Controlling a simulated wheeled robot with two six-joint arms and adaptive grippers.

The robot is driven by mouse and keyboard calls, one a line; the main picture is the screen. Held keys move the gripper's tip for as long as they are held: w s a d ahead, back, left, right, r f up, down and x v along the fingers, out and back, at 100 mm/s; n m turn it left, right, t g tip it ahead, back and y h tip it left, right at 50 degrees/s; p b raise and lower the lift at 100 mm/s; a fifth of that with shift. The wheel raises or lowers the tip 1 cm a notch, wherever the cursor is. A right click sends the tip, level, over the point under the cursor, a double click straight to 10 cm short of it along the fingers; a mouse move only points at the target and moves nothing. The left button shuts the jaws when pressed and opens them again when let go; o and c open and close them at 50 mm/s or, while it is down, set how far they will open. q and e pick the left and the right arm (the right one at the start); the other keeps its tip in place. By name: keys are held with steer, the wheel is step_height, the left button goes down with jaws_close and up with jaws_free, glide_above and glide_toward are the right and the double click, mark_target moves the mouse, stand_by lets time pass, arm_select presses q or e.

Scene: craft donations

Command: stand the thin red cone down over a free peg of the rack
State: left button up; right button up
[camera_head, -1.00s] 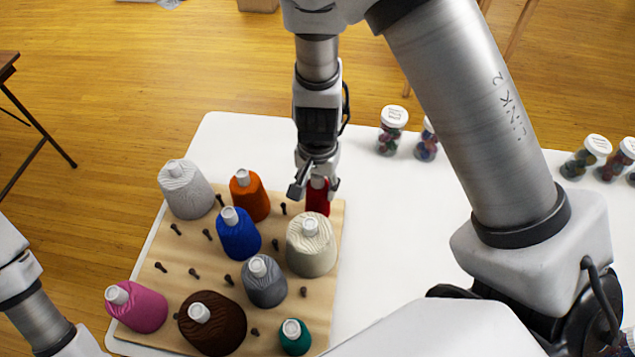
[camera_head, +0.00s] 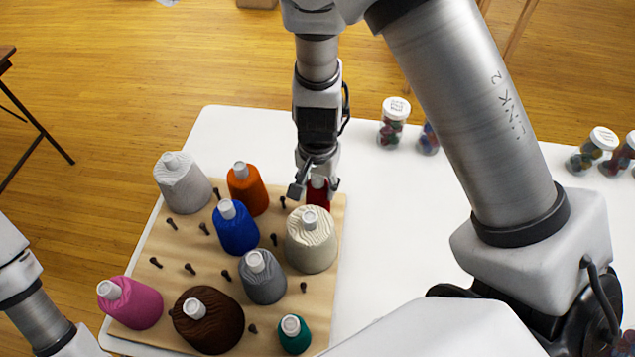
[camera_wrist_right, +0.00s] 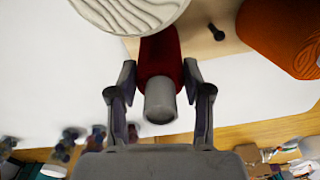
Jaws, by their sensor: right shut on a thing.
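The thin red cone (camera_head: 318,194) is at the back right corner of the wooden rack (camera_head: 190,249), behind the cream cone (camera_head: 311,246). My right gripper (camera_head: 316,181) is shut on its upper part. In the right wrist view the red cone (camera_wrist_right: 160,62) sits between the two fingers (camera_wrist_right: 160,92), its pale tip toward the camera. Its lower end is hidden, so I cannot tell whether it is over a peg or touching the board. Bare dark pegs (camera_head: 189,269) stand between the other cones. My left arm shows at lower left; its gripper is out of view.
The cream cone stands close in front of the red cone. Orange (camera_head: 247,190), blue (camera_head: 236,231) and grey (camera_head: 263,281) cones stand nearby, among several others. Jars (camera_head: 393,126) stand at the back of the white table (camera_head: 386,220).

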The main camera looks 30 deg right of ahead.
steer(key=shift+f, duration=0.15)
steer(key=o, duration=1.3)
steer(key=shift+c, duration=0.2)
step_height(320, 180, up, 12)
steer(key=shift+r, duration=0.1)
